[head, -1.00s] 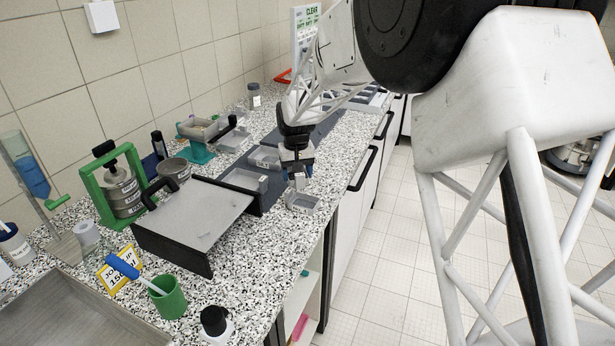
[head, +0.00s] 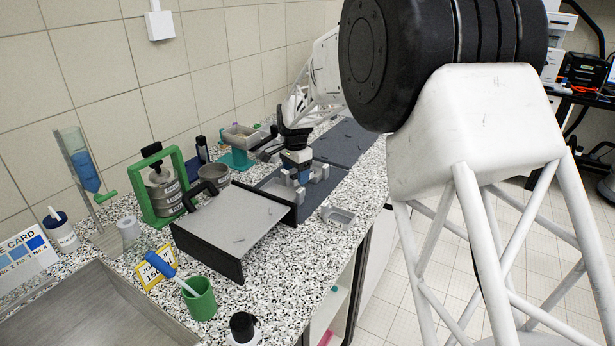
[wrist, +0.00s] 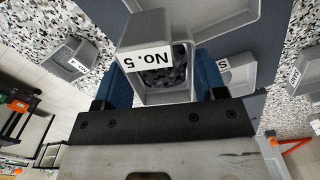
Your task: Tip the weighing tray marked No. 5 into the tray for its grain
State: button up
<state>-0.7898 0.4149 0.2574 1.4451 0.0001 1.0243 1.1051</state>
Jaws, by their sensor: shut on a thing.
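My gripper (wrist: 164,78) is shut on a small grey weighing tray marked No. 5 (wrist: 158,95), between its blue fingers. Dark coarse grains lie inside the tray in the wrist view. In the head view my gripper (head: 297,168) is above the dark mat, behind the grey box, with the held tray partly hidden. Open grey trays stand on the mat beside it; one shows at the top of the wrist view (wrist: 255,22). A tray with a label beginning S (wrist: 232,72) is just right of the held tray. I cannot read which grain each tray is for.
A grey-topped box with black sides (head: 228,228) stands in front of the mat. A small grey tray (head: 339,215) sits on the speckled counter near its edge. A green sieve frame (head: 162,185), a green cup (head: 200,298) and a yellow-edged card (head: 157,265) stand left.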

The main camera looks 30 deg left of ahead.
jog(key=s+a+m, duration=0.3)
jog(key=a+m, duration=0.8)
jog(key=a, duration=0.2)
jog(key=shift+s+r, duration=0.4)
jog(key=shift+r, duration=0.05)
jog(key=shift+d, duration=0.25)
jog(key=shift+w+d+r+g+y, duration=0.4)
jog(key=shift+d+g+y, duration=0.9)
jog(key=shift+y, duration=2.05)
jog(key=shift+w+d+r+g+y, duration=0.15)
jog(key=shift+w+d+g+y, duration=0.5)
jog(key=shift+d+y, duration=1.9)
jog(key=shift+w+d+r+g+y, duration=0.35)
jog(key=shift+d+g+y, duration=0.6)
jog(key=shift+y, duration=3.15)
jog(key=shift+a, duration=0.25)
jog(key=shift+w+d+f, duration=0.1)
jog(key=shift+w, duration=0.05)
